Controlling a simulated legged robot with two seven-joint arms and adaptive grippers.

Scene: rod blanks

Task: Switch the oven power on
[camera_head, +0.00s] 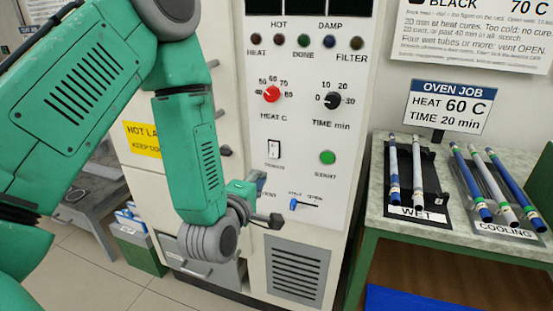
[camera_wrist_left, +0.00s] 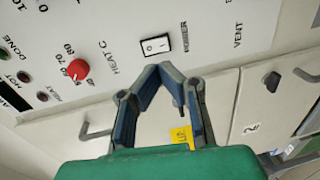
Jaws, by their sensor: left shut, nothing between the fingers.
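The power switch (camera_head: 273,149) is a small white rocker in a dark frame on the oven's white front panel (camera_head: 340,60), below the red HEAT dial. It also shows in the left wrist view (camera_wrist_left: 155,45), just beyond the fingertips, with the POWER label beside it. I cannot tell which side is pressed. My left gripper (camera_wrist_left: 163,70) is shut and empty, its fingers meeting in a point short of the switch in the picture; contact is not visible. In the head view my left gripper (camera_head: 256,184) is low beside the switch, partly hidden by its wrist. My right gripper is not in view.
The red HEAT dial (camera_head: 271,94), black TIME dial (camera_head: 332,100), green START button (camera_head: 327,157) and blue vent slider (camera_head: 305,204) are nearby. The indicator lamps look dim. At right, a bench (camera_head: 375,190) holds rods on WET and COOLING racks. Door handles are at left.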

